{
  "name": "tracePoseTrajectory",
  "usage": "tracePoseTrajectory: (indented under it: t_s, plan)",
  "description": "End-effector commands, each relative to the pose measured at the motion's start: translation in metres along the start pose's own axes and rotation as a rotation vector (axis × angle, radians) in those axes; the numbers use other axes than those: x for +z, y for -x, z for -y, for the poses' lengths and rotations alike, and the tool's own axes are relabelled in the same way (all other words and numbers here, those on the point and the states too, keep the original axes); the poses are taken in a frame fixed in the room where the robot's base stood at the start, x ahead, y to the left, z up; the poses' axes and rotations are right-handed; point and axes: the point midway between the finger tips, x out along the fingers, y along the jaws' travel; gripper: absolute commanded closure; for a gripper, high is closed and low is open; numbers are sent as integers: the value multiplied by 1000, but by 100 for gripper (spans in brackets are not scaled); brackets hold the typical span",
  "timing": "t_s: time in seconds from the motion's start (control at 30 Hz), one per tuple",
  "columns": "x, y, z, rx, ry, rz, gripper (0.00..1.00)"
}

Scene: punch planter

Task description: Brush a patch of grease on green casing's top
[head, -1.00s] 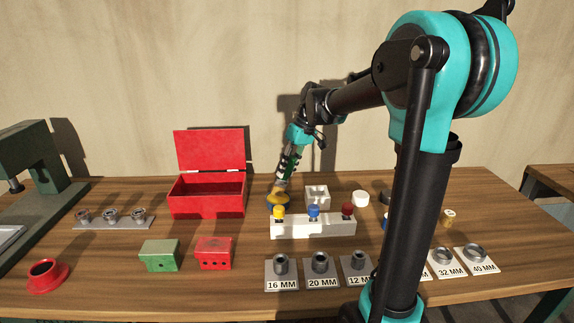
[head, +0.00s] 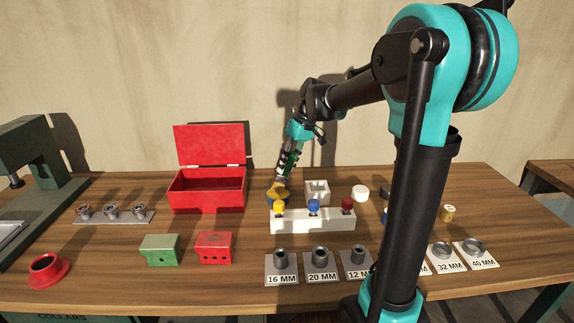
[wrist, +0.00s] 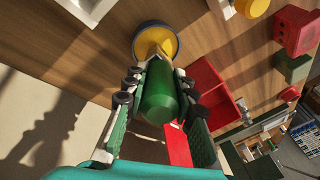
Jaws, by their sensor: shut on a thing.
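The green casing (head: 159,250) is a small green block with dark holes in its front, on the table's front left. It also shows at the right of the wrist view (wrist: 292,68). My gripper (head: 284,170) is behind the white rack, to the right of the casing and apart from it. Its fingers (wrist: 158,92) are shut on a thick green handle (wrist: 160,95). Beyond the handle is a round yellow thing with a dark rim (wrist: 156,40). I cannot tell whether the handle's far end touches it. The brush's bristles and any grease on the casing's top cannot be made out.
A red casing (head: 213,248) stands right beside the green one. An open red box (head: 205,192) stands behind them. The white rack with coloured knobs (head: 313,222) stands in front of my gripper. Labelled punch dies (head: 320,260) line the front. A red flanged ring (head: 49,271) lies left.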

Motion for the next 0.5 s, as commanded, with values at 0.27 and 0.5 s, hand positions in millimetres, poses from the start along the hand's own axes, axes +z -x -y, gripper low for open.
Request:
tracePoseTrajectory:
  t_s: [0.27, 0.5]
  plan:
    - [0, -3, -1, 0, 0, 0, 100]
    - [1, -5, -2, 0, 0, 0, 100]
